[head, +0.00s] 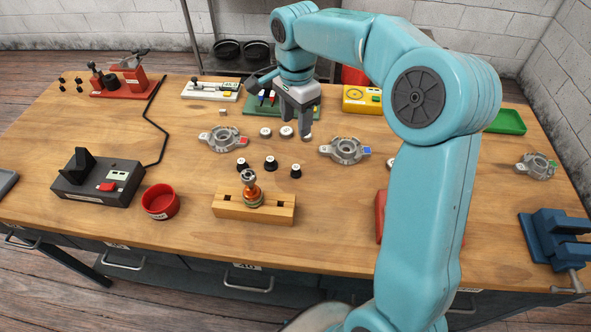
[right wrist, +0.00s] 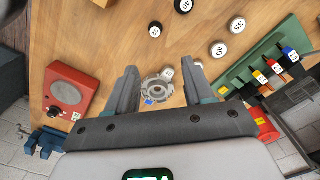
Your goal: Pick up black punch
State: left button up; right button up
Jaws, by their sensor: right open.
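A green rack (head: 251,111) at the back middle holds upright tools with blue, red and dark handles; my right gripper partly hides it. My right gripper (head: 296,122) points down, open and empty, in front of the rack. Its spread fingers (right wrist: 160,68) also show in the wrist view, apart from the rack. My left gripper is not in view.
Small black-and-white numbered pieces (head: 270,162) stand in front of my right gripper. Metal housings (head: 222,139) (head: 345,150) lie to either side. A wooden block (head: 226,207) and red bowl (head: 160,201) are nearer. My right arm covers the table's right middle.

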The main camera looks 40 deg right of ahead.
notch_tip(320, 180, down, 3)
jog(key=s+a, duration=0.1)
send_over(296, 167)
notch_tip(296, 167, down, 7)
jog(key=shift+w+r, duration=0.15)
jog(key=shift+s+a, duration=0.2)
jog(key=shift+s+f+p, duration=0.2)
jog(key=shift+f+p, duration=0.1)
jog(key=shift+p, duration=0.05)
jog(key=f, duration=0.3)
jog(key=f+p, duration=0.1)
jog(key=shift+w+d+f, duration=0.2)
jog(key=shift+w+d, duration=0.05)
jog(key=shift+w, duration=0.05)
jog(key=shift+f, duration=0.2)
jog(key=shift+s+a+r, duration=0.1)
jog(key=shift+s+a, duration=0.05)
jog(key=shift+s, duration=0.05)
jog(key=shift+w, duration=0.15)
jog(key=c, duration=0.7)
grip_shut()
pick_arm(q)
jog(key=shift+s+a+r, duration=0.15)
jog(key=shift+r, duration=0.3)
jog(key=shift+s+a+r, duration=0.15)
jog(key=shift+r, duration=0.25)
